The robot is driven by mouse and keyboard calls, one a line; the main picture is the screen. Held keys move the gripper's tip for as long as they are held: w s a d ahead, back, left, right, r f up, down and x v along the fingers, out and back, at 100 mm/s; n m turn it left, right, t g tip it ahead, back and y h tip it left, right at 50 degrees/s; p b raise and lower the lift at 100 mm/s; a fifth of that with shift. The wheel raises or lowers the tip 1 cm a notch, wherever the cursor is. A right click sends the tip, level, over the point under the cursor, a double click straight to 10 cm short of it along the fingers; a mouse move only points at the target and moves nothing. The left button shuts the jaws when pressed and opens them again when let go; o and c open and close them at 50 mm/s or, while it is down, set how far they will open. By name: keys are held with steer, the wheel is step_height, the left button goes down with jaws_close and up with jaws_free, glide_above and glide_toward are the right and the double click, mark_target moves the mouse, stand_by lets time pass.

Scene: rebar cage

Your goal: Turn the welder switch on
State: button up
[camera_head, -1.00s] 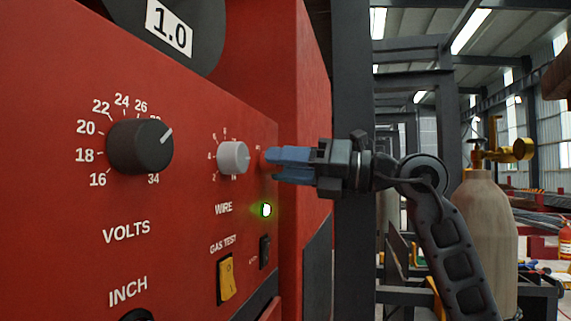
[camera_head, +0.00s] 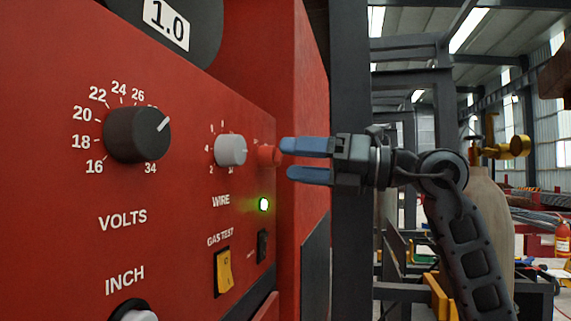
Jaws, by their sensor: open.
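The red welder panel (camera_head: 60,225) fills the left of the view. A small red knob (camera_head: 268,157) sticks out near the panel's right edge; it is probably the welder switch, but its label is too small to read. My gripper (camera_head: 289,160) is open, with its blue fingers pointing left at the red knob. The fingertips are just right of the knob and look clear of it, with nothing between them. A green lamp (camera_head: 264,204) below the knob is lit. A small black rocker switch (camera_head: 262,245) sits under the lamp.
The panel also has a black VOLTS knob (camera_head: 138,134), a grey WIRE knob (camera_head: 230,150) and a yellow GAS TEST rocker (camera_head: 224,272). A dark post (camera_head: 350,255) stands behind my gripper. A gas cylinder (camera_head: 490,205) with a brass regulator stands at right.

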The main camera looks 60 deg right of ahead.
steer(key=shift+b+v, duration=0.4)
steer(key=shift+v, duration=2)
